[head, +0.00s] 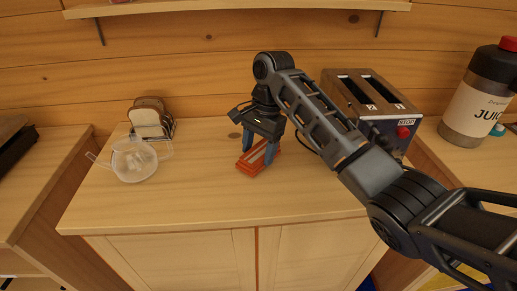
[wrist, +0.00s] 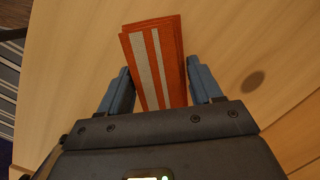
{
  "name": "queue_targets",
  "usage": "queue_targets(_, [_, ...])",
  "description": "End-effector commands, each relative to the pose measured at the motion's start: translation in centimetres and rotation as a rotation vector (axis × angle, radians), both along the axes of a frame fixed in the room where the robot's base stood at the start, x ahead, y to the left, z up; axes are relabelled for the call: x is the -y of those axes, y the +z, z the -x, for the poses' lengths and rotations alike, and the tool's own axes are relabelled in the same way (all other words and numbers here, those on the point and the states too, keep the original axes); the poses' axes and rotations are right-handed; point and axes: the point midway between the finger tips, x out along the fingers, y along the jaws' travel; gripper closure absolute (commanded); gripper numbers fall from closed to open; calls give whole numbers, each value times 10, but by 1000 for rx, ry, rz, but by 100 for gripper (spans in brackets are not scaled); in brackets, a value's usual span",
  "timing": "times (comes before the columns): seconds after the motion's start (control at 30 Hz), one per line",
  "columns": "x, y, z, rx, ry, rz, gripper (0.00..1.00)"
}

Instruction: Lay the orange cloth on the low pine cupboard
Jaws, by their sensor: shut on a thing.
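The orange cloth (head: 257,158) is folded, with pale stripes, and is at the top of the low pine cupboard (head: 205,206). My gripper (head: 258,161) points down at the cupboard top with the cloth between its blue fingers. In the wrist view the orange cloth (wrist: 157,62) sticks out past the fingers of my gripper (wrist: 164,92), and the pale wood of the cupboard (wrist: 75,60) is behind it. I cannot tell whether the cloth's underside touches the wood.
A toaster (head: 385,128) stands right of my gripper, partly behind my arm. A glass teapot (head: 134,160) and a rack of bread slices (head: 150,119) stand to the left. A juice bottle (head: 475,105) is on the right-hand counter. The cupboard top's front middle is clear.

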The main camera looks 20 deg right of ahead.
Motion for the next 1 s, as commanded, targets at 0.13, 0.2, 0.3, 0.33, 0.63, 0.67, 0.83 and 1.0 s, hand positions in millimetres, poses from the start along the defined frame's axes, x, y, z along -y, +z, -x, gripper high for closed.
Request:
queue_targets(0.13, [0,-6,0,1,0,0,84])
queue_targets(0.2, [0,-5,0,0,0,1,84])
queue_targets(0.3, [0,-5,0,0,0,0,84])
queue_targets(0.33, [0,-5,0,0,0,0,84])
queue_targets(0.63, [0,-6,0,0,0,0,84])
queue_targets(0.67, [0,-7,0,0,0,0,84])
queue_targets(0.83, [-1,-10,0,0,0,-1,84])
queue_targets(1.0, [-1,-13,0,0,0,-1,84])
